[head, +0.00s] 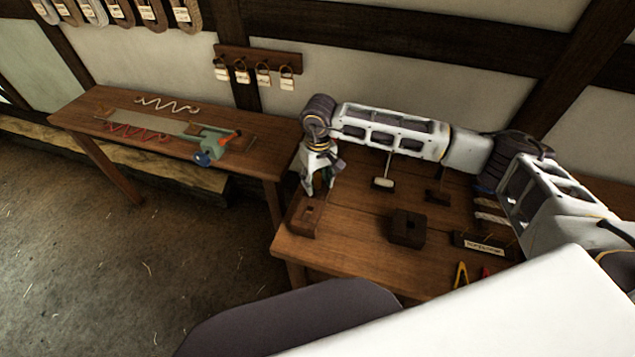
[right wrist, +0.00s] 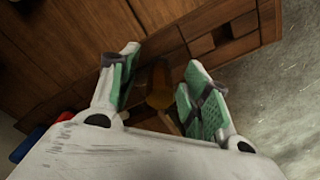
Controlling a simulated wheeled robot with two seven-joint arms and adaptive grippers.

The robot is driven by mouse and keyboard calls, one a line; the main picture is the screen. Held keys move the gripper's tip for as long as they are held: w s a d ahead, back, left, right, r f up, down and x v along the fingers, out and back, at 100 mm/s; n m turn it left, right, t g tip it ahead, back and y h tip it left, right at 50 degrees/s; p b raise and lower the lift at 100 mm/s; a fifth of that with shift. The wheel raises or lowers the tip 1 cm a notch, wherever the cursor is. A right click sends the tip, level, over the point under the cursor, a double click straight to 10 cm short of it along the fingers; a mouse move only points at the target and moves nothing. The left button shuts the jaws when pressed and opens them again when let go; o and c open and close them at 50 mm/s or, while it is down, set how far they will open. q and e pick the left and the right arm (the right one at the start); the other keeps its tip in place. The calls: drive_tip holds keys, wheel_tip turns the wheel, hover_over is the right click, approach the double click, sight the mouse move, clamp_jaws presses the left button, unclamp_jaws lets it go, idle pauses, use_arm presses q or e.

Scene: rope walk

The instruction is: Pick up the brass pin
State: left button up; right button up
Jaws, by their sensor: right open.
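The brass pin (right wrist: 158,86) appears in the right wrist view as a blurred, golden-brown upright shape between the fingers of my right gripper (right wrist: 163,92). The two green-padded fingers stand apart on either side of it, with a visible gap to each. In the head view my right gripper (head: 320,186) points down over the left end of the near workbench. There the pin is hidden behind the fingers. My left gripper is in neither view.
A wooden block with a square hole (head: 297,222) lies at the bench's left end, close to the gripper. A dark holed block (head: 407,239) stands to its right. A second table (head: 97,97) at the left carries a green vise-like device (head: 212,143). Tagged hooks (head: 259,56) hang on the wall.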

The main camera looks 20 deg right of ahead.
clamp_jaws()
idle(0.4)
drive_tip(key=shift+r, duration=0.15)
drive_tip(key=shift+r+b, duration=0.95)
drive_tip(key=shift+r, duration=3.95)
drive_tip(key=shift+b, duration=0.35)
drive_tip(key=shift+r, duration=0.1)
